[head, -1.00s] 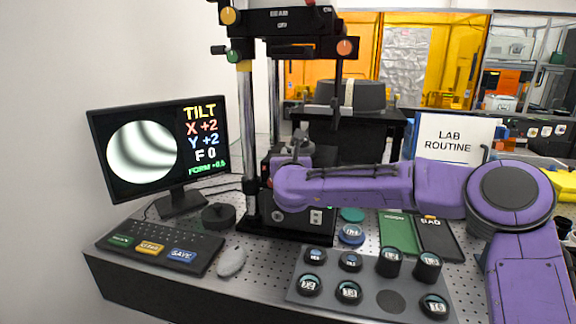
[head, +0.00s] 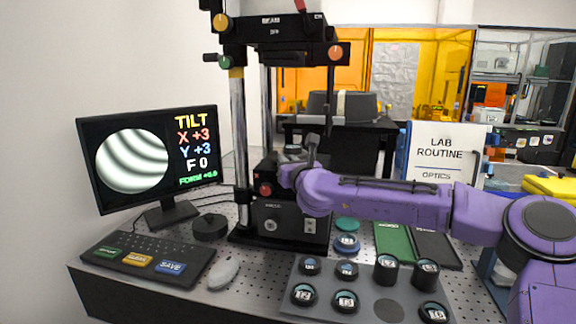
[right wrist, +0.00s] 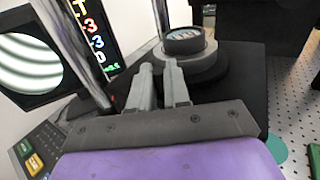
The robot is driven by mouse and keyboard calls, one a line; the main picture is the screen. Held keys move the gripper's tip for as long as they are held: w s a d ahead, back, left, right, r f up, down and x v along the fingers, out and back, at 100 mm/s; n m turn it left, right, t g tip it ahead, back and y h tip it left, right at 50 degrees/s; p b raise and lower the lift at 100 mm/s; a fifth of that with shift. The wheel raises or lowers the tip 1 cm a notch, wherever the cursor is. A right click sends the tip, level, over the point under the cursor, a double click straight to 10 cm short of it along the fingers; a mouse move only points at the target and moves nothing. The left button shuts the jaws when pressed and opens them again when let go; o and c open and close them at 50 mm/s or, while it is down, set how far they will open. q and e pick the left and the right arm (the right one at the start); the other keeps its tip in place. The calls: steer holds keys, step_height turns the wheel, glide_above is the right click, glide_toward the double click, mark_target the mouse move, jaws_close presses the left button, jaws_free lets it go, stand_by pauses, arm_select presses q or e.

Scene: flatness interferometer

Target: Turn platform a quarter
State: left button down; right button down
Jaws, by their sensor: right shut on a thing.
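The platform (right wrist: 190,68) is a dark round stage on the interferometer's black base, with a dark-rimmed round part (right wrist: 185,41) on top. In the head view it is mostly hidden by my right gripper (head: 306,152). In the right wrist view my right gripper (right wrist: 158,66) has its two grey fingers at the platform's left edge. It is shut on a part of the platform that the fingers hide. The monitor (head: 147,158) shows curved fringes and reads TILT X +3, Y +3, F 0. My left gripper is not in view.
The interferometer's posts (head: 239,140) and upper head (head: 275,45) stand close around the platform. A grey tray (head: 333,275) with several dark round parts lies in front. A keyboard (head: 145,263), a mouse (head: 223,274) and a LAB ROUTINE sign (head: 445,150) surround the work area.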

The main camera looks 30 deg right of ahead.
steer(key=shift+r, duration=0.55)
steer(key=c, duration=1.2)
jaws_free()
steer(key=shift+o, duration=0.5)
steer(key=shift+s+r, duration=0.1)
steer(key=shift+s, duration=0.25)
steer(key=shift+f, duration=0.25)
steer(key=s+a+b, duration=0.2)
steer(key=s+b, duration=0.1)
steer(key=s, duration=0.7)
steer(key=shift+s+r, duration=0.2)
steer(key=shift+s, duration=0.15)
